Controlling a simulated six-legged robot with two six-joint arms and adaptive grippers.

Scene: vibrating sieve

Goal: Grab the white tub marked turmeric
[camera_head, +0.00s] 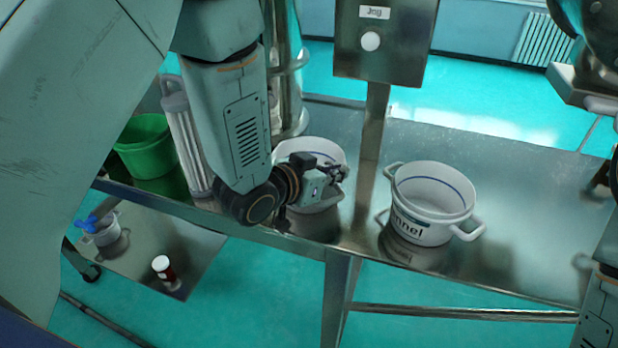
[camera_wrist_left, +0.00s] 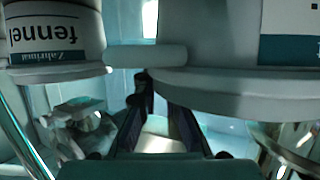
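A white tub (camera_head: 318,150) stands on the metal table, partly hidden behind my left gripper (camera_head: 337,174). Its label cannot be read in the head view. In the left wrist view, which is upside down, a large white tub (camera_wrist_left: 215,85) fills the upper right, with only part of a dark label showing. Its side handle (camera_wrist_left: 147,55) is close to my left fingertips (camera_wrist_left: 158,98). The fingers are apart with a gap between them, and I see nothing held. My right gripper is not in view.
A second white tub (camera_head: 430,212), marked fennel, stands right of the steel post (camera_head: 372,125); it also shows in the wrist view (camera_wrist_left: 52,35). A green bucket (camera_head: 146,148) is at left.

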